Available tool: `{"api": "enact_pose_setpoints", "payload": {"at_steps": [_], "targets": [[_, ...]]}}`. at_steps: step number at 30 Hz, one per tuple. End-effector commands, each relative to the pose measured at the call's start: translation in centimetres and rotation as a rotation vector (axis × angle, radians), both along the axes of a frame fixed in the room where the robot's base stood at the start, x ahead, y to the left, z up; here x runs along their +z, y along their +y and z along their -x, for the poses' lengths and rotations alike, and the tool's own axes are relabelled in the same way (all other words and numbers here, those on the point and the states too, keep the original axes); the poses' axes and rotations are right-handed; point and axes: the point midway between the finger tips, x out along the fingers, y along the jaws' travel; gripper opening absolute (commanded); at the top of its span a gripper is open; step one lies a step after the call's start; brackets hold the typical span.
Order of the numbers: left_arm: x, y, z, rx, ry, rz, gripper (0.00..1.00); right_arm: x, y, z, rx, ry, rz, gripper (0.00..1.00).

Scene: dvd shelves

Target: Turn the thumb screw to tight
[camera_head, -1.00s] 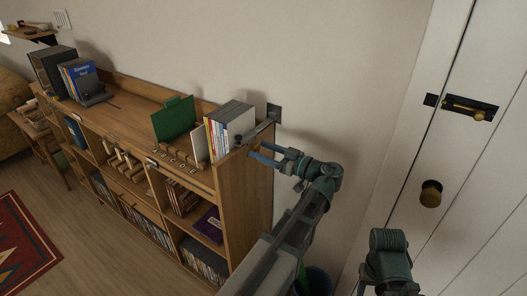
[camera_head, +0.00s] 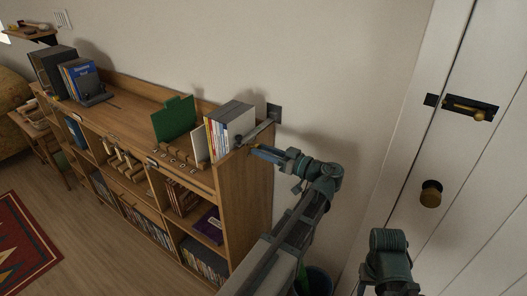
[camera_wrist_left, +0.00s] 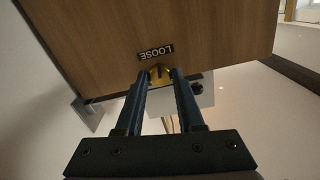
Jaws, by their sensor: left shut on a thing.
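The thumb screw (camera_wrist_left: 159,73) is a small brass piece on the wooden end panel (camera_wrist_left: 100,45) of the shelf. It sits beside a dark label reading LOOSE (camera_wrist_left: 156,52), upside down in the left wrist view. My left gripper (camera_wrist_left: 160,76) is shut on the thumb screw, one blue finger on each side, partly hiding it. In the head view my left gripper (camera_head: 253,151) is at the shelf's right end, near the top, and the screw is hidden there. My right arm shows at the lower right, but its gripper is out of view.
A metal bracket (camera_head: 259,130) runs from the shelf top to a wall plate (camera_head: 274,113). Books (camera_head: 229,125) and a green folder (camera_head: 175,118) stand on top.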

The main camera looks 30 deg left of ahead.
Motion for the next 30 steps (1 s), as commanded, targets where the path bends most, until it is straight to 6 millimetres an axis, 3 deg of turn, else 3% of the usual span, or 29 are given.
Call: {"api": "enact_pose_setpoints", "payload": {"at_steps": [30], "targets": [[-0.01, -0.03, -0.03, -0.001, 0.957, -0.075, 0.0, 0.0, 0.0, 0.0, 0.0, 0.0, 0.0, 0.5]]}}
